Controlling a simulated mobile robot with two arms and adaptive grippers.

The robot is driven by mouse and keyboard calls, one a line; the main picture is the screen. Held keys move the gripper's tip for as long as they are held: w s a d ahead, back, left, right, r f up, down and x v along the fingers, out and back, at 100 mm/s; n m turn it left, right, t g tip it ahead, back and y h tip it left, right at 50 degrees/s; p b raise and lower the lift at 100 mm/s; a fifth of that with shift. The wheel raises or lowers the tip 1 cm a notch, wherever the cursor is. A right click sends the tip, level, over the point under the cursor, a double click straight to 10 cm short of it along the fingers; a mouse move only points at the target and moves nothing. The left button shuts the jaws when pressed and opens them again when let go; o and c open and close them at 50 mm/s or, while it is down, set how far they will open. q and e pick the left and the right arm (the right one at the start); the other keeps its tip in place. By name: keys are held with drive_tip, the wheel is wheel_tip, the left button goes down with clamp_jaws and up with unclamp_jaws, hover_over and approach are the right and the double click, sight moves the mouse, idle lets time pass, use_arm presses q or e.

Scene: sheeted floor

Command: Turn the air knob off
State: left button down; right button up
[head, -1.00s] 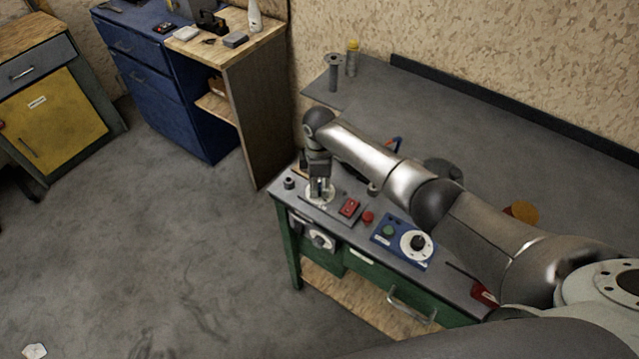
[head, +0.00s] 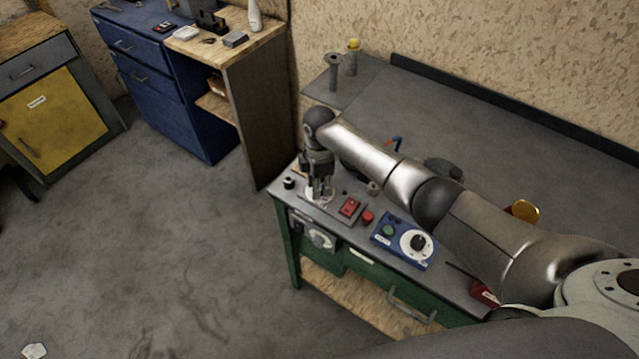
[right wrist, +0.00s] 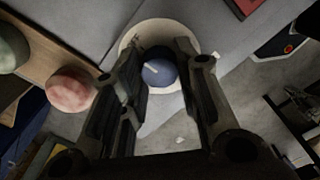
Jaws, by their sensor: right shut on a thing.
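A dark round knob (right wrist: 158,74) with a white pointer mark sits on a round white dial plate (right wrist: 196,34) in the right wrist view. I take it to be the air knob. In the head view the white dial plate (head: 311,197) is on the left end of the green bench's top, and the knob is mostly hidden by the fingers. My right gripper (head: 320,190) points down at it. In the right wrist view its two fingers (right wrist: 160,66) stand on either side of the knob, shut on it. My left gripper is not in view.
A red switch (head: 349,207), a red button (head: 367,217) and a blue box with a dial (head: 416,243) lie to the right. Another knob (head: 320,239) is on the bench front. The floor at left is mostly clear.

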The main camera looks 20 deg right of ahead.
drive_tip(key=o, duration=1)
drive_tip(key=shift+r, duration=0.15)
wheel_tip(320, 180, up, 12)
